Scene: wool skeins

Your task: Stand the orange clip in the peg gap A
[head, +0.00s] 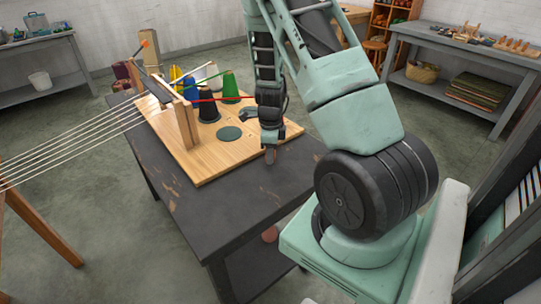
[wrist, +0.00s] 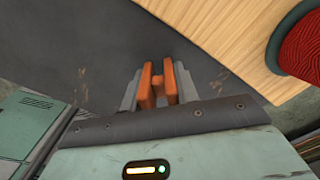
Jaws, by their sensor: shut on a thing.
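My gripper (wrist: 156,84) is shut on the orange clip (wrist: 146,86), which shows in the wrist view as two orange prongs with a bridge between grey fingers. In the head view, my gripper (head: 270,147) hangs low near the front right edge of the wooden board (head: 215,158); the clip is a small brownish-orange patch at its tip. An upright wooden rack (head: 184,122) stands at the board's left side, with pale strands running to it. I cannot make out which peg gap is A.
Black (head: 209,104), green (head: 230,88), blue and yellow cones stand on the board. A red cone (wrist: 304,45) shows at right in the wrist view. An empty green disc (head: 229,133) lies on the board. The dark table (head: 230,204) is clear in front.

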